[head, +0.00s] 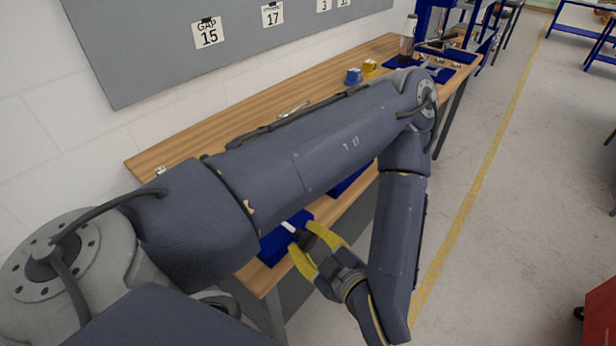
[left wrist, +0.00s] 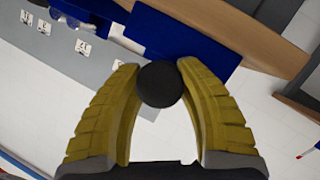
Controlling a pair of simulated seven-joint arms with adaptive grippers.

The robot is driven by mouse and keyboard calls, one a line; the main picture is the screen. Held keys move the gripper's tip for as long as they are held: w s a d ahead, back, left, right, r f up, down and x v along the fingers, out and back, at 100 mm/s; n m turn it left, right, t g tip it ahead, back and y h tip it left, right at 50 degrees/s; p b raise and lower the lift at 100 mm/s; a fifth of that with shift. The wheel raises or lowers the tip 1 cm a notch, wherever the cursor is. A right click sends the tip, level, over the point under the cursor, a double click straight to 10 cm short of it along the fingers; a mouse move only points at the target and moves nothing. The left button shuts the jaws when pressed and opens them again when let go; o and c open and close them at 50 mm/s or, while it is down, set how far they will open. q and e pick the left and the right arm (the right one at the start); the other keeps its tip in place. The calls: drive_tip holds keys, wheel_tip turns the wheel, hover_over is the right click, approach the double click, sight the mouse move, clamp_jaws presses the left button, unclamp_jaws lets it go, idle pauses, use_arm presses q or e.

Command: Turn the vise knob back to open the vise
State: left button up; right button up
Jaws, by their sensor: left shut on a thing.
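My left gripper (head: 306,246) has yellow fingers and is at the front edge of the wooden bench in the head view. In the left wrist view its fingers (left wrist: 159,85) are closed on a dark round knob (left wrist: 160,84), one finger at each side. The blue vise (left wrist: 180,38) shows behind the knob in the left wrist view. In the head view a blue part (head: 275,240) shows beside the fingers, and my own arm hides much of the vise. I cannot tell how wide the vise jaws are. My right gripper is in neither view.
The wooden bench (head: 180,140) runs along the wall under a grey board (head: 150,40) with number cards. A blue object (head: 354,76), a yellow object (head: 370,66) and a clear cylinder (head: 407,38) stand toward its far end.

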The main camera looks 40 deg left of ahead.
use_arm(q)
drive_tip(key=o, duration=1.3)
drive_tip(key=shift+o, duration=0.2)
drive_tip(key=shift+d, duration=0.15)
drive_tip(key=v, duration=1.1)
drive_tip(key=shift+d+r, duration=0.15)
drive_tip(key=shift+d, duration=0.2)
drive_tip(key=shift+s, duration=0.15)
